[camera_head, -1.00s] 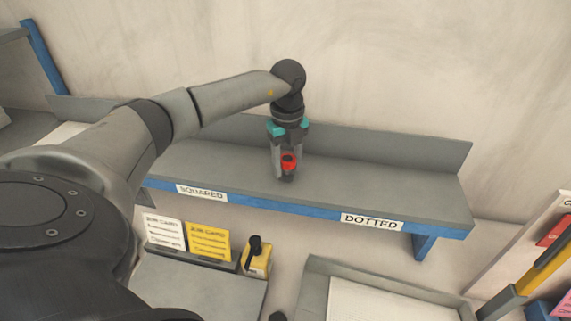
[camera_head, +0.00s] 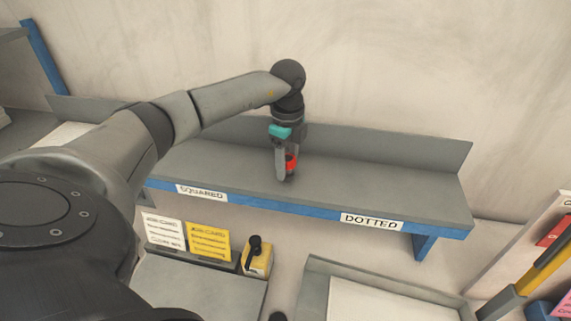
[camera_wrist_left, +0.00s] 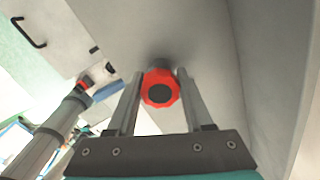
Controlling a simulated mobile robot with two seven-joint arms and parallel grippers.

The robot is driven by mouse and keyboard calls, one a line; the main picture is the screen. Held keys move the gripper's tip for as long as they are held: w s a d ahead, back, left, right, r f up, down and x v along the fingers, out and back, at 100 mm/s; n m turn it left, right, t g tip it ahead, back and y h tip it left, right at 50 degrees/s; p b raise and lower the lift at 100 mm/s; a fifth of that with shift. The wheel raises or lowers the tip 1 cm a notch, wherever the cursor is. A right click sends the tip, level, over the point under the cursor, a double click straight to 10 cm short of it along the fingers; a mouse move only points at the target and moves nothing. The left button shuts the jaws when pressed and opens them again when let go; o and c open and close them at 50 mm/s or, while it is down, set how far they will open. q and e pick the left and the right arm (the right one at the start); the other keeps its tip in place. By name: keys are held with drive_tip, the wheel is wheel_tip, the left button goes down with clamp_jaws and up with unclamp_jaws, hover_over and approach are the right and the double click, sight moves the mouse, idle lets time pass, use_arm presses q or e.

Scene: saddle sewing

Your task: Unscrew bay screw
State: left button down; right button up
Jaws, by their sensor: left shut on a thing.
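The bay screw is a red, many-sided knob with a dark round centre. It shows in the head view (camera_head: 291,163) and in the left wrist view (camera_wrist_left: 161,88). My left gripper (camera_head: 287,170) points down over the grey shelf (camera_head: 370,180), between the SQUARED and DOTTED labels. In the left wrist view my left gripper (camera_wrist_left: 159,105) has one finger on each side of the knob and is shut on it. The near finger hides part of the knob in the head view. My right gripper is not in view.
The shelf has a blue front edge with a SQUARED label (camera_head: 201,193) and a DOTTED label (camera_head: 372,220). Below stand a white card (camera_head: 163,232), a yellow card (camera_head: 209,241) and a yellow block with a black handle (camera_head: 257,260). The shelf right of my gripper is clear.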

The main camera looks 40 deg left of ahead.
use_arm(q)
drive_tip(key=shift+n, duration=1.7)
drive_tip(key=shift+f, duration=0.1)
drive_tip(key=shift+c, duration=1.5)
unclamp_jaws()
drive_tip(key=shift+r, duration=0.2)
drive_tip(key=shift+r, duration=2.4)
